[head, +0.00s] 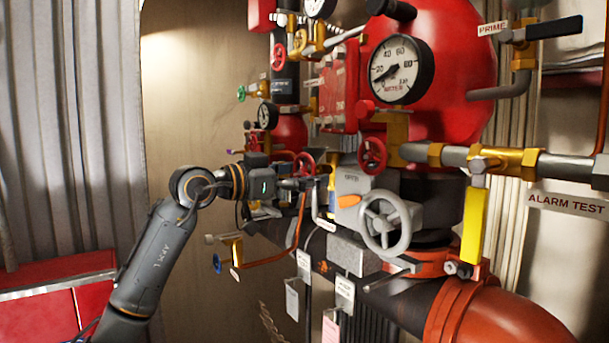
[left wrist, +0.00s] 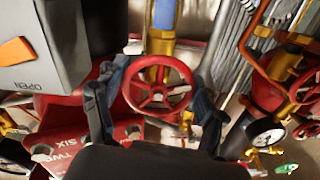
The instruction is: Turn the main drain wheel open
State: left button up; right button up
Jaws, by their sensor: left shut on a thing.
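A red handwheel (left wrist: 158,88) with spokes sits between the two dark fingers of my left gripper (left wrist: 160,105) in the left wrist view, one finger at each side of its rim. In the head view my left gripper (head: 298,184) reaches in from the left among the valves, and a red wheel (head: 304,163) shows just above its fingers. The gripper is shut on the red handwheel. A brass and blue valve body (left wrist: 160,50) shows behind the wheel. No label naming the main drain is readable. My right gripper is not in view.
A grey box with an orange pointer (head: 349,200) and a large grey handwheel (head: 385,224) stand right of the gripper. A yellow lever (head: 473,225) hangs further right.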

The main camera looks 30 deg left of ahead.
pick_arm(q)
jog(key=o, duration=0.9)
jog(key=shift+r, duration=0.1)
jog(key=shift+c, duration=0.2)
jog(key=o, duration=0.3)
jog(key=shift+w, duration=0.15)
jog(key=v, duration=1.2)
jog(key=shift+f, duration=0.25)
